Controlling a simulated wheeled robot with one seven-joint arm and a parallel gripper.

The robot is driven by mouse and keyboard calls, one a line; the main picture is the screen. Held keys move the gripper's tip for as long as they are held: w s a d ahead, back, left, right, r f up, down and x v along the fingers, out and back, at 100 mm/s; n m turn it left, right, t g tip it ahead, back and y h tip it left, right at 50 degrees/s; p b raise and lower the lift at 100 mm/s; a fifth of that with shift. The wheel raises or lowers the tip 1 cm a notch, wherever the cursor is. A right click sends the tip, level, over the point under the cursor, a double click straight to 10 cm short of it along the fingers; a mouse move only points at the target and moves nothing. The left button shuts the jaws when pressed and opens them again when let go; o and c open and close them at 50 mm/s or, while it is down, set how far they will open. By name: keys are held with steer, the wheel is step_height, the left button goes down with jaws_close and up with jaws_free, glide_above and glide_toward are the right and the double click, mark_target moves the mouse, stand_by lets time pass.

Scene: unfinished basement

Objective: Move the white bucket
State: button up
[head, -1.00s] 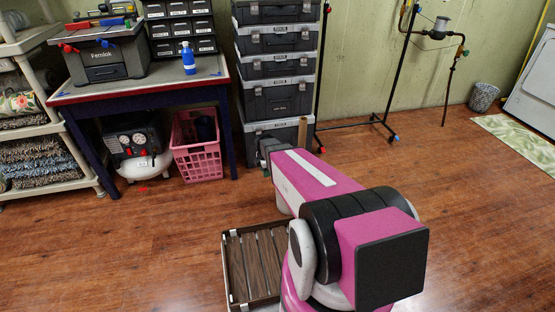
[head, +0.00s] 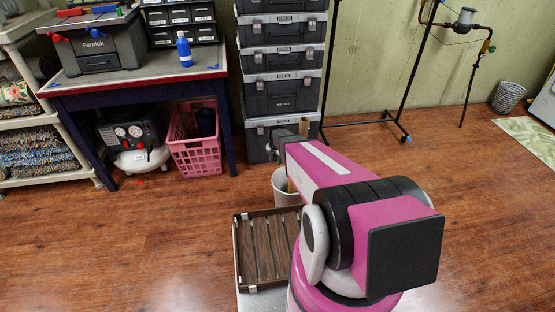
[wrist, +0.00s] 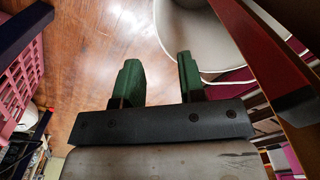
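The white bucket (head: 283,192) stands on the wood floor in front of the stacked cases, partly hidden behind my arm in the head view. A brown upright piece shows at its right side. In the wrist view, a large pale round form, which looks like the bucket (wrist: 203,28), lies at the upper right, beyond my right finger. My gripper (wrist: 158,80) is open, with its two green fingers apart and only floor between them. In the head view my gripper is mostly hidden by my arm, above and close to the bucket. I cannot tell whether they touch.
Stacked dark cases (head: 283,95) stand behind the bucket. A pink basket (head: 196,156) and a compressor (head: 131,140) sit under the table (head: 140,84) at left. A slatted wooden tray (head: 241,250) is nearer me. Red-brown pieces (wrist: 262,50) stand close on the wrist view's right. Left floor is clear.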

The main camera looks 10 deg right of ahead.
mark_target(276, 177)
step_height(276, 177, down, 11)
steer(key=shift+r, duration=0.1)
stand_by(0.6)
steer(key=shift+c, duration=0.3)
jaws_close()
